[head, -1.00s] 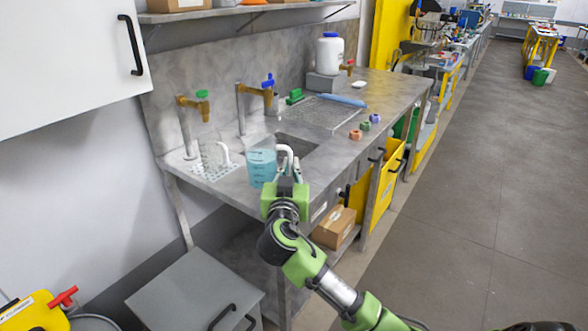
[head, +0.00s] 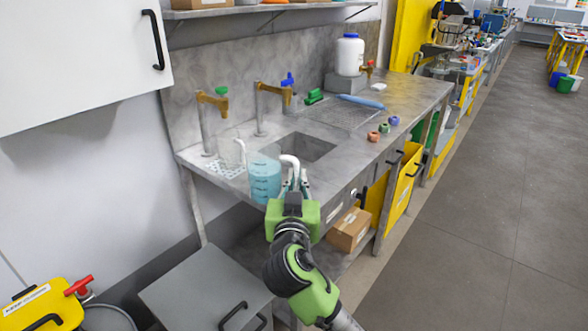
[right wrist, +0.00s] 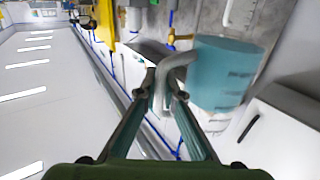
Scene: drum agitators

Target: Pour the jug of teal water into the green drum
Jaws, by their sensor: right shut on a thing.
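The jug of teal water (head: 265,182) is clear and stands upright at the front edge of the sink bench in the head view. Its white bent handle (head: 291,161) points right. My right gripper (head: 292,184) is shut on this handle. In the right wrist view, the jug (right wrist: 224,75) is beside the fingers (right wrist: 163,92), with the handle between them. I cannot tell from the head view whether the jug is clear of the bench top. My left gripper is not in view. A green container (head: 565,84) stands far off on the floor; I cannot tell whether it is the green drum.
The steel bench (head: 222,180) holds a sink (head: 312,146), brass taps, a second clear jug (head: 232,152) and a white bottle (head: 349,54). A grey cabinet (head: 200,285) and a yellow container (head: 45,308) are at lower left. The floor aisle (head: 480,220) at right is open.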

